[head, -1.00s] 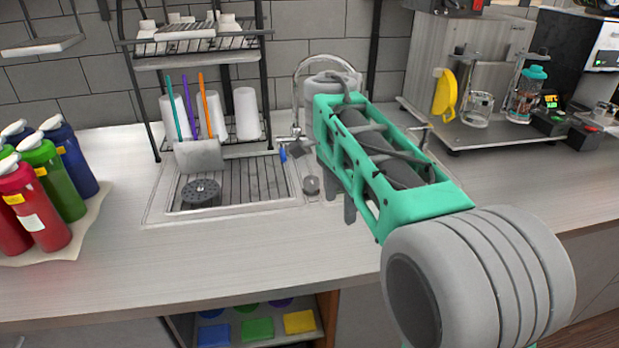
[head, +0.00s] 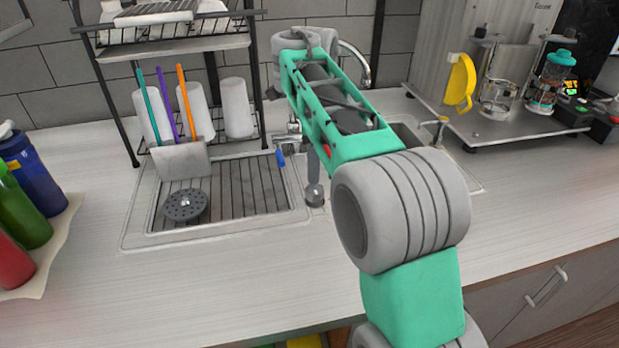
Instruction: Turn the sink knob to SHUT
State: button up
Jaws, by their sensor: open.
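My gripper (head: 313,167) is over the counter at the sink, mostly hidden behind my arm. One dark grey finger shows pointing down, just above a small round grey fitting (head: 315,194); the other finger is hidden. The gripper is open, and nothing shows held in it. The sink's chrome tap spout (head: 361,62) arches out behind my arm. A blue marker (head: 280,158) is left of the finger and a red marker (head: 327,151) is right of it. The knob itself is largely covered, so I cannot tell its setting or whether the finger touches it.
A drainer tray (head: 245,190) lies left of my gripper, with a round strainer (head: 186,204) on it. A rack (head: 127,110) with white cups stands behind. The sink basin (head: 408,130) is partly hidden by my arm. A coffee machine (head: 430,60) stands right.

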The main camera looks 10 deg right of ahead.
aim_at(313, 189)
notch_tip(313, 189, down, 7)
jog(key=b, duration=0.6)
jog(key=shift+s+f, duration=0.1)
jog(key=shift+f, duration=0.1)
jog(key=shift+r, duration=0.1)
jog(key=shift+c, duration=0.3)
jog(key=c, duration=1.3)
